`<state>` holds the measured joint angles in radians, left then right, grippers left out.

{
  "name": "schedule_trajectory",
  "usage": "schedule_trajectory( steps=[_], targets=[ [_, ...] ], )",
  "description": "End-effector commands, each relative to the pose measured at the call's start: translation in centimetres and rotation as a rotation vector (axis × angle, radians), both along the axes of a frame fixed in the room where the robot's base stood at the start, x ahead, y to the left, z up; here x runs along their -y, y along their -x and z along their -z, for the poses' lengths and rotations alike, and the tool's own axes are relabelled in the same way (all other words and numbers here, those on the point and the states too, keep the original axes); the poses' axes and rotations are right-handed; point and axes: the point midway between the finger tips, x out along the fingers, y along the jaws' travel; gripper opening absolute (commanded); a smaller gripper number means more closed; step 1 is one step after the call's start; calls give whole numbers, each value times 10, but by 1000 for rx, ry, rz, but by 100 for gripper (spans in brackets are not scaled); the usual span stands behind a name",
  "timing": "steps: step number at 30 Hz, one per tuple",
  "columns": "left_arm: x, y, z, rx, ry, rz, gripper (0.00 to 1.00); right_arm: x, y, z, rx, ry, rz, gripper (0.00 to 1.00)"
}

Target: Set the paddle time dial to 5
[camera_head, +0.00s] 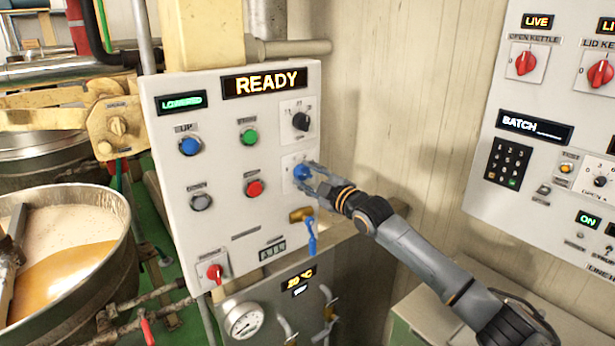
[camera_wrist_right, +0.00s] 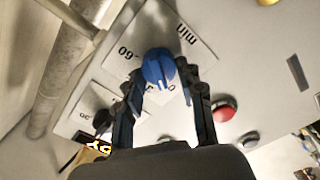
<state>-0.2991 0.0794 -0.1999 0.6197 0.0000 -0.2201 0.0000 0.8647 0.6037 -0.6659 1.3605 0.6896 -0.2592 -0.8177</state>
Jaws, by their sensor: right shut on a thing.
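My right gripper (camera_head: 312,178) reaches in from the right and is shut on a blue dial (camera_head: 301,172) on the white control panel (camera_head: 230,215). In the right wrist view, the two fingers (camera_wrist_right: 165,85) flank the blue dial (camera_wrist_right: 158,66) and grip its sides. Its plate carries "min" and "60"; the gripper hides part of the scale, so I cannot read the setting. A black dial (camera_head: 301,121) sits on a plate above it. The dials' name labels are too small to read. My left gripper is not in view.
The display (camera_head: 264,82) reads "READY". Green (camera_head: 249,137) and red (camera_head: 254,187) buttons sit left of the dials. A blue-handled valve (camera_head: 311,235) is just below the gripper. A kettle (camera_head: 100,205) stands at left; another panel (camera_head: 540,120) is at right.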

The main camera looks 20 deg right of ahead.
Motion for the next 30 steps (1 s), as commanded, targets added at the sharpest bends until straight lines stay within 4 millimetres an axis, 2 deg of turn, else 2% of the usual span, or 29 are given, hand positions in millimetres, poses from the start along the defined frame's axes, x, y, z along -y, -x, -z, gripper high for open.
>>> schedule_trajectory(
  steps=[30],
  targets=[
    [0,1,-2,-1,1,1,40,3,-1,-2,-327,-897,0,6]
  ],
)
